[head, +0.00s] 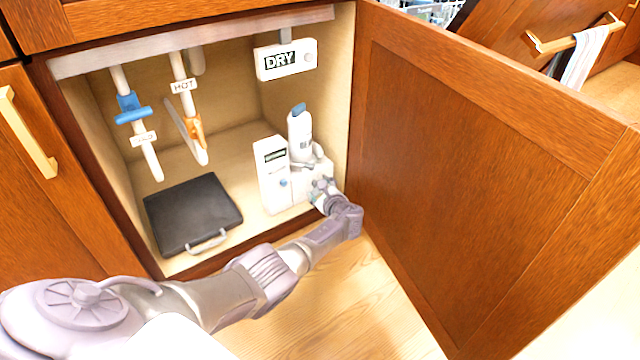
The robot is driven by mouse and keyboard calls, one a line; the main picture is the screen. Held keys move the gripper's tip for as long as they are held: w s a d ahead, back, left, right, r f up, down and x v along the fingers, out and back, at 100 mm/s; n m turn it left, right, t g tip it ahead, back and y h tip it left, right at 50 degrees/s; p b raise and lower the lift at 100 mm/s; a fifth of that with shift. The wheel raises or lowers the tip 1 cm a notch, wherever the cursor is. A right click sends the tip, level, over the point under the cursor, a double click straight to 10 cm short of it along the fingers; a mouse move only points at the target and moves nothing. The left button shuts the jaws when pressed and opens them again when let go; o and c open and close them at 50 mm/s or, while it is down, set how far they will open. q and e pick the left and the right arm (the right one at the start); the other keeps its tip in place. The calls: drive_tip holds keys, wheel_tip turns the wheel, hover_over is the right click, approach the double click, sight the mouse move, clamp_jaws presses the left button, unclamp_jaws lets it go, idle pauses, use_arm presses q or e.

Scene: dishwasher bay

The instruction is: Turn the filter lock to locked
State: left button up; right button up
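A white unit with a dark label (270,175) stands on the cabinet floor at the right and has a small blue spot on its front. Beside it is an upright white cylinder (300,135) with a blue top piece (299,109). I cannot tell which part is the filter lock or how it is set; the label is too small to read. My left arm reaches in from the left, and its gripper (322,188) is at the lower right of the white unit, partly overlapping it. Its fingers are too small and cluttered to tell whether they are open or touching anything. My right gripper is not in view.
A blue-handled pipe (131,108) and a HOT pipe (182,86) with an orange handle hang at the left. A DRY box (286,60) hangs above. A black case (192,214) lies on the cabinet floor. The open door (470,180) bounds the right side.

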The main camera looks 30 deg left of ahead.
use_arm(q)
drive_tip(key=shift+m+g, duration=0.7)
drive_tip(key=shift+m, duration=0.5)
drive_tip(key=shift+a+m+g+y+b, duration=0.1)
drive_tip(key=shift+m+g+y+b, duration=0.2)
drive_tip(key=shift+m+g+b, duration=0.35)
drive_tip(key=shift+m, duration=0.25)
drive_tip(key=o, duration=1.2)
drive_tip(key=shift+c, duration=0.2)
drive_tip(key=shift+s+d+r, duration=0.1)
drive_tip(key=shift+d+r, duration=0.05)
drive_tip(key=shift+d, duration=0.45)
drive_tip(key=v, duration=0.6)
drive_tip(key=shift+s, duration=0.2)
